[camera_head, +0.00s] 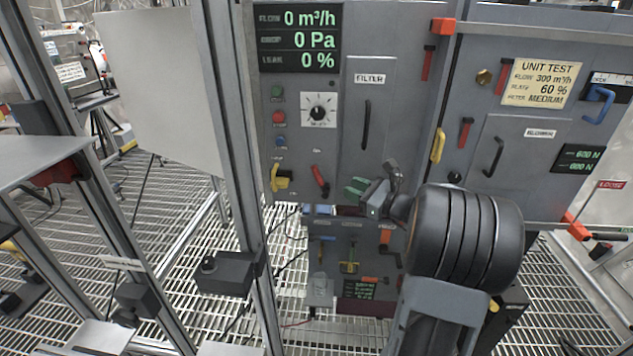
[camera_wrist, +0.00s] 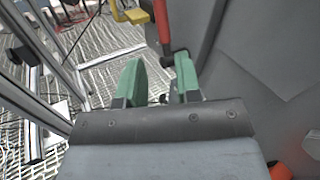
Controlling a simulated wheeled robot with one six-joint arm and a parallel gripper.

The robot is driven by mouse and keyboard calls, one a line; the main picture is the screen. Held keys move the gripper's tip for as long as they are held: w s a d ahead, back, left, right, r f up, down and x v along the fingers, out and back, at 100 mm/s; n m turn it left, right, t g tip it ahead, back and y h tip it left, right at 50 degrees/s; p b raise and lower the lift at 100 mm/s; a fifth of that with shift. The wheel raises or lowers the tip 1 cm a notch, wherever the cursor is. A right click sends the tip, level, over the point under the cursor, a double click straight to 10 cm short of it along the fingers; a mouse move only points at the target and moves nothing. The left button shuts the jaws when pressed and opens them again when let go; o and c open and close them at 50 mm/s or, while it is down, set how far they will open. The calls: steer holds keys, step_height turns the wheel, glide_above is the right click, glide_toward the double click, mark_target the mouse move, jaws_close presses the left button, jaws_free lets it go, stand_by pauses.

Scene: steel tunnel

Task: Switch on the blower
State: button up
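The grey panel (camera_head: 335,150) carries a display (camera_head: 299,38) reading flow 0 m³/h, 0 Pa and leak 0 %. Below it are a green button (camera_head: 277,91), a red button (camera_head: 279,117), a blue button (camera_head: 281,142) and a black dial (camera_head: 319,112). A red lever (camera_head: 320,181) and a yellow handle (camera_head: 281,178) sit lower down. Small labels are unreadable, and I cannot tell which control is the blower's. My gripper (camera_head: 358,187) is open and empty, right of the red lever. In the wrist view, its green fingers (camera_wrist: 160,78) stand apart below the red lever (camera_wrist: 162,20).
The filter door (camera_head: 369,125) is shut. Right are a yellow note (camera_head: 540,83) reading flow 300 m³/h, 60 %, medium, a yellow handle (camera_head: 438,146) and another door (camera_head: 515,165). A metal post (camera_head: 228,120) stands left of the panel.

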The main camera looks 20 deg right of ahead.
mark_target(319, 174)
steer(key=b+x, duration=0.1)
steer(key=x, duration=1.2)
jaws_close()
